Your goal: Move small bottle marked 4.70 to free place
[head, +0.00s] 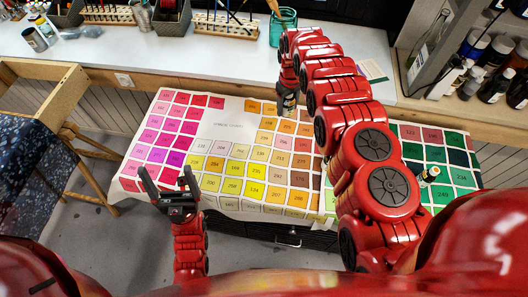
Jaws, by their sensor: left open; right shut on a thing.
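My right gripper (287,88) is at the end of the long red arm, over the far part of the color chart (222,132). It is shut on a small dark bottle (288,105), which is partly hidden by the gripper; its marking is too small to read. I cannot tell whether the bottle touches the chart. Another small bottle (430,174) with a pale label stands on the green squares at the right, beside my arm. My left gripper (167,178) is open and empty, above the chart's near left edge.
A white counter (180,57) runs behind, with a teal jar (283,27), brush racks (223,24) and cans (34,39). Shelves of dark bottles (495,85) stand at the right. A wooden stool (80,130) is at the left. Many chart squares are bare.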

